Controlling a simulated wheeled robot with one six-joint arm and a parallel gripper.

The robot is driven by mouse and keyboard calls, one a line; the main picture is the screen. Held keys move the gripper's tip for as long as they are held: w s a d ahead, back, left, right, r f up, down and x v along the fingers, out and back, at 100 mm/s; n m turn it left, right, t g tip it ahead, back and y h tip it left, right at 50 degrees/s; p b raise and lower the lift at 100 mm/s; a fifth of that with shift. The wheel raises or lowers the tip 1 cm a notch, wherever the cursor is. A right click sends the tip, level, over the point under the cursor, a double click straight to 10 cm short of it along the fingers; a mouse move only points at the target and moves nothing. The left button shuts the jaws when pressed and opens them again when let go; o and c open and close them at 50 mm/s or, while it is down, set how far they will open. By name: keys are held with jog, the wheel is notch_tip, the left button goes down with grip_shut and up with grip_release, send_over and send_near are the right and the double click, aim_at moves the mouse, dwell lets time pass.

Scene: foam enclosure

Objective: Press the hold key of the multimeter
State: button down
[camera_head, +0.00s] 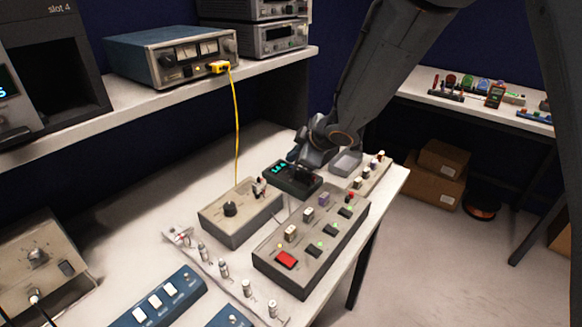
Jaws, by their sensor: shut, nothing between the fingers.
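A black box with a lit green display, which looks like the multimeter (283,182), lies on the bench near its back edge. Its keys, the hold key among them, are too small and dark to tell apart, and my gripper hides part of its top. My gripper (303,171) is shut and empty, at the far right part of the multimeter. I cannot tell whether the fingertips touch it.
A grey box with a black knob (225,222) stands in front, and a panel with a red button (318,262) is at the right. A small grey tray (346,164) sits behind my gripper. A yellow cable (236,130) hangs from the shelf.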

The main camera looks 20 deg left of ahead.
jog(key=shift+f, duration=0.1)
dwell(0.3)
jog(key=shift+f+b, duration=0.3)
jog(key=shift+f, duration=0.05)
jog(key=shift+f, duration=0.3)
dwell(0.6)
jog(key=shift+r, duration=0.1)
jog(key=shift+r+p, duration=0.65)
jog(key=shift+p, duration=0.15)
notch_tip(320, 180, up, 5)
jog(key=p, duration=0.6)
dwell(0.9)
